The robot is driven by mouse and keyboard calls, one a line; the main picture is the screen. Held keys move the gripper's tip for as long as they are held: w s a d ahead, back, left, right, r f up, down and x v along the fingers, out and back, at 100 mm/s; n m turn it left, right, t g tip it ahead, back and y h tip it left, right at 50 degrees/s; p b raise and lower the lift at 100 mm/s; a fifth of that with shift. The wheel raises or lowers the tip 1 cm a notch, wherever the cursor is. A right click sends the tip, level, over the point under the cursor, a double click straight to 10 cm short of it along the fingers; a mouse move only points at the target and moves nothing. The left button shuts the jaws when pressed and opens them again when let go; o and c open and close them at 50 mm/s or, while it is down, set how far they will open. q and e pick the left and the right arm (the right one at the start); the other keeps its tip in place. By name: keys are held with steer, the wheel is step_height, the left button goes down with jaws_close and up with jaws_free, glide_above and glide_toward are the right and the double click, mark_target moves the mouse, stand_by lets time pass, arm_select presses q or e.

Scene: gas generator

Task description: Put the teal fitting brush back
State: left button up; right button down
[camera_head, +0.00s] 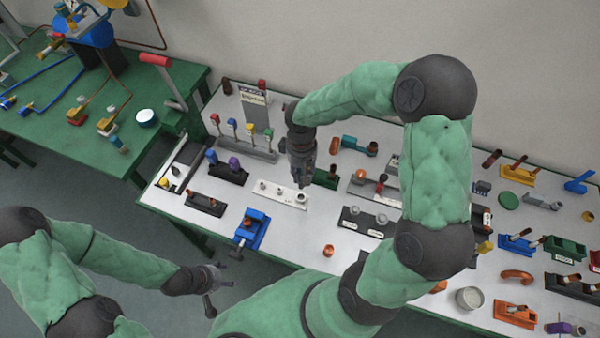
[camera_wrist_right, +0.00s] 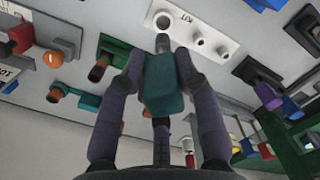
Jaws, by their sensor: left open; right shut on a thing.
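My right gripper (camera_head: 303,180) is over the right end of a white rack (camera_head: 268,197) with several round sockets. In the right wrist view its fingers (camera_wrist_right: 160,80) are shut on the teal block-shaped handle of the fitting brush (camera_wrist_right: 164,88). The brush's grey tip points at the rack (camera_wrist_right: 208,22), close to the end socket. I cannot tell whether the tip is inside it. The brush is hard to make out in the head view, hidden by the gripper. My left gripper (camera_head: 214,290) is open and empty, off the table's front edge.
A dark green block (camera_head: 325,178) stands close right of the rack. A black holder with blue and purple parts (camera_head: 228,173) is to the left, a blue fixture (camera_head: 250,230) in front. A teal and copper tool (camera_head: 356,145) lies behind. White tabletop around the orange ring (camera_head: 328,250) is clear.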

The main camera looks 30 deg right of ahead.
steer(key=shift+a, duration=0.15)
steer(key=shift+f, duration=0.35)
steer(key=shift+f+b, duration=1.7)
steer(key=shift+f, duration=0.2)
steer(key=shift+f+b, duration=2.15)
steer(key=shift+f, duration=0.65)
steer(key=c, duration=0.8)
jaws_free()
steer(key=shift+r, duration=0.15)
steer(key=r, duration=1.1)
steer(key=shift+w+r, duration=0.4)
